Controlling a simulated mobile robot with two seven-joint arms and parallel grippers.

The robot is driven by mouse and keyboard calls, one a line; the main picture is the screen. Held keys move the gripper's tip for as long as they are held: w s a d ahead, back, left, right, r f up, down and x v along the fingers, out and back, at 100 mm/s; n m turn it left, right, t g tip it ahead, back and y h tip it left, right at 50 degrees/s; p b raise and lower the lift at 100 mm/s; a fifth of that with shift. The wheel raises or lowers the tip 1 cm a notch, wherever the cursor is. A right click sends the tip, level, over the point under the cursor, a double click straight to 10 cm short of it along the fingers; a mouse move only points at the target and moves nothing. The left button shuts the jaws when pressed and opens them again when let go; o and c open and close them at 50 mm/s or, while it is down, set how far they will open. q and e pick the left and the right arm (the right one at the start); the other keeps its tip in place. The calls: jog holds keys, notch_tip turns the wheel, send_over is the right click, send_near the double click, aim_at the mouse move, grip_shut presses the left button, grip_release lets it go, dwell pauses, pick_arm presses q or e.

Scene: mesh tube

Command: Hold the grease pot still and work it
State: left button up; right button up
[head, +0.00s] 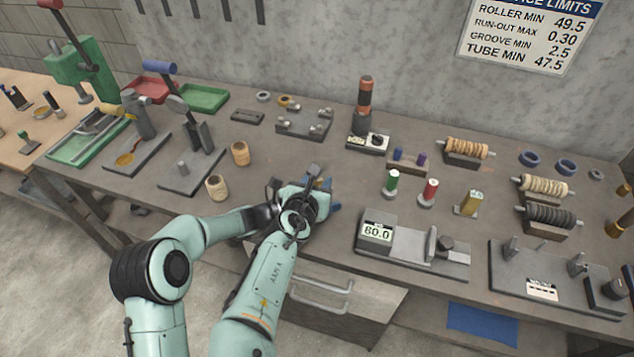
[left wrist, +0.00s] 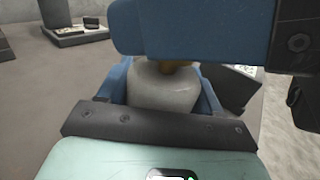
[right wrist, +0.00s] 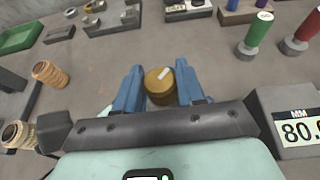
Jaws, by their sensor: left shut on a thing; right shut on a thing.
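The grease pot's pale grey body (left wrist: 165,88) sits between the blue fingers of my left gripper (left wrist: 165,75), which is shut on it. Its brass cap (right wrist: 159,84), with a white mark on top, is between the blue fingers of my right gripper (right wrist: 158,88), which is shut on it. A sliver of the cap (left wrist: 180,68) shows in the left wrist view under a large blue finger of my right gripper. In the head view both grippers overlap near the bench's front edge and hide the pot.
Two tan spools (head: 217,187) (head: 240,153) stand left of my grippers. A gauge reading 80.0 (head: 376,230) stands to the right. Green (head: 391,183) and red (head: 430,192) tubes stand beyond it. The bench (head: 300,160) is bare just behind my grippers.

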jog(key=shift+f+m+g+h, duration=0.1)
jog(key=shift+m+g+h, duration=0.5)
jog(key=shift+m+h, duration=0.85)
jog(key=shift+h, duration=0.35)
jog(key=o, duration=1)
jog(key=shift+c, duration=0.2)
notch_tip(320, 180, up, 10)
jog(key=shift+r, duration=0.1)
